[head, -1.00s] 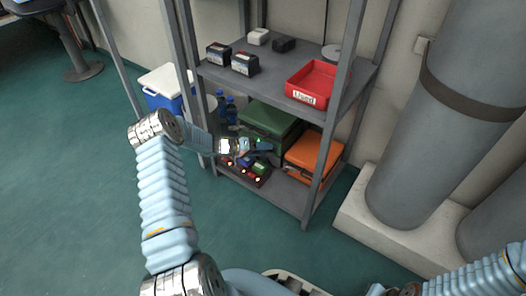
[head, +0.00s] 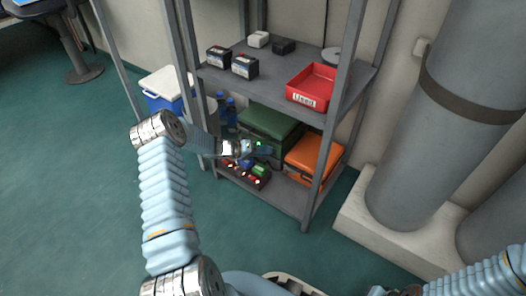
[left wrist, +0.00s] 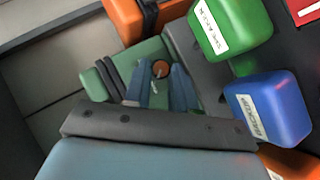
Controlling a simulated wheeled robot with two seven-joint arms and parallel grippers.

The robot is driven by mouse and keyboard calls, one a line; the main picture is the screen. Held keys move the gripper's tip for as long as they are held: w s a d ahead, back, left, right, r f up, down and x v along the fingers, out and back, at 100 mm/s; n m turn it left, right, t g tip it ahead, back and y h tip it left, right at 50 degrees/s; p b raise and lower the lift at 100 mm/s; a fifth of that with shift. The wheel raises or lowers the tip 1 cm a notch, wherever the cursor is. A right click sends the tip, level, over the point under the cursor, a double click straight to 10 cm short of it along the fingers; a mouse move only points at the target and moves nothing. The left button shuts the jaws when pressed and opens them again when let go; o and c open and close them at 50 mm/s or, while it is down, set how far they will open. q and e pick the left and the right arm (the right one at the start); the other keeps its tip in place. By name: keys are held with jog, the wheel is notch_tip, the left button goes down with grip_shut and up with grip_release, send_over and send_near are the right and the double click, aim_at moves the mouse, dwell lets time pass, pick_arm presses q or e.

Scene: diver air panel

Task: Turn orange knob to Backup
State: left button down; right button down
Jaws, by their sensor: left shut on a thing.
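The orange knob (left wrist: 160,68) shows in the left wrist view as a round disc with a pale line across it, on a green surface (left wrist: 122,68). My left gripper (left wrist: 161,66) has its two blue fingertips on either side of the knob and is shut on it. In the head view my left gripper (head: 262,147) is inside the lower shelf, in front of the green case (head: 268,121). The knob cannot be made out there. My right gripper is out of view.
Close by are a green block (left wrist: 236,22) and a blue block (left wrist: 272,106) with labels. An orange case (head: 314,153) stands to the right on the lower shelf. The upper shelf (head: 270,83) holds a red bin (head: 313,86) and black boxes. Shelf posts flank the space.

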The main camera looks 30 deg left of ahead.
pick_arm(q)
jog(key=shift+s+d+r+m+y, duration=0.1)
jog(key=shift+d+m+y, duration=0.3)
jog(key=shift+m+y, duration=1.35)
jog(key=shift+w+d+r+m+y, duration=0.1)
jog(key=shift+d+m+y, duration=0.55)
jog(key=shift+y, duration=1.85)
jog(key=shift+s+d+m+y, duration=0.1)
jog(key=shift+d+m+y, duration=0.05)
jog(key=shift+m+y, duration=1.75)
jog(key=shift+y, duration=0.45)
jog(key=c, duration=0.9)
grip_release()
